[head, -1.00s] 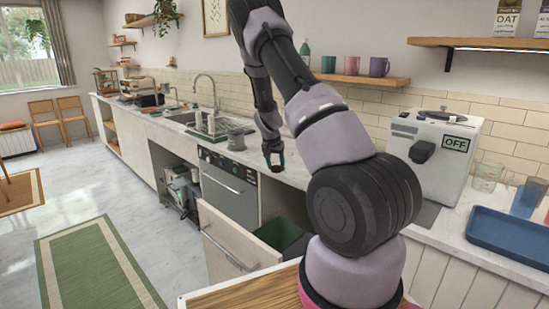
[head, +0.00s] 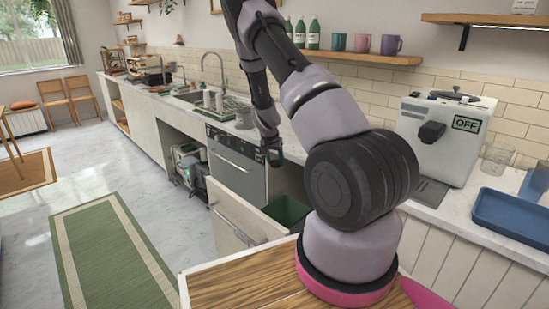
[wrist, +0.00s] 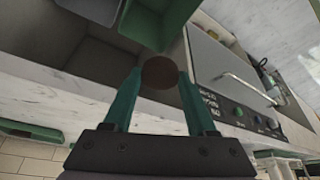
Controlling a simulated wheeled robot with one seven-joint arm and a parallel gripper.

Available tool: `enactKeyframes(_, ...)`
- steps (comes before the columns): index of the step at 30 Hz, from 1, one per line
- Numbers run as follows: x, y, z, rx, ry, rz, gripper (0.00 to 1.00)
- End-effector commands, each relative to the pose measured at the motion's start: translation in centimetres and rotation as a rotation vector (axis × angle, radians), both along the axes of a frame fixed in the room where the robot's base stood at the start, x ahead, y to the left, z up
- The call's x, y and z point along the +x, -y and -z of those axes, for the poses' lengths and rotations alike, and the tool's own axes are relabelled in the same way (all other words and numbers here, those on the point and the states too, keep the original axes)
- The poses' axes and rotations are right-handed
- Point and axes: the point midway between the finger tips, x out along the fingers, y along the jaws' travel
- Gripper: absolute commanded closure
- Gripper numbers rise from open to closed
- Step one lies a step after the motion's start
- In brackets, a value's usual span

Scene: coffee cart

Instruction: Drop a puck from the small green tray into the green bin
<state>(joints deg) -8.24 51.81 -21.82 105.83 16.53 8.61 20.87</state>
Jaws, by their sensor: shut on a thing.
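My gripper (wrist: 158,82) has teal fingers shut on a round dark brown puck (wrist: 160,73), held at the fingertips. In the head view my gripper (head: 273,157) hangs in front of the counter edge, above and slightly left of the green bin (head: 287,213). The bin sits in a pulled-out drawer below the counter. In the wrist view the green bin (wrist: 150,25) shows beyond the puck, cut off by the top edge. A green tray-like piece (wrist: 28,131) lies on the counter at the lower left of the wrist view; its contents are hidden.
The open drawer front (head: 232,220) stands out into the floor space. A dishwasher (head: 236,170) is left of it. A grinder-like machine (head: 445,135) marked OFF and a blue tray (head: 512,217) stand on the right counter. The floor around the green rug (head: 110,245) is clear.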

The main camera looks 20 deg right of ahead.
Motion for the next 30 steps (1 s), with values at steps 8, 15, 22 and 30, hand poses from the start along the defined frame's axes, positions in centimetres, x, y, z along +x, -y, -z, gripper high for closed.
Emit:
enactKeyframes(8, 0.0, 0.0, 0.0, 0.0, 0.0, 0.0, 0.12)
enactKeyframes(15, 0.0, 0.0, 0.0, 0.0, 0.0, 0.001, 0.08)
enactKeyframes(22, -0.2, -0.3, -1.3, -0.001, 0.002, 0.0, 0.08)
enactKeyframes(30, -1.7, -1.9, -6.2, 0.0, 0.004, -0.002, 0.08)
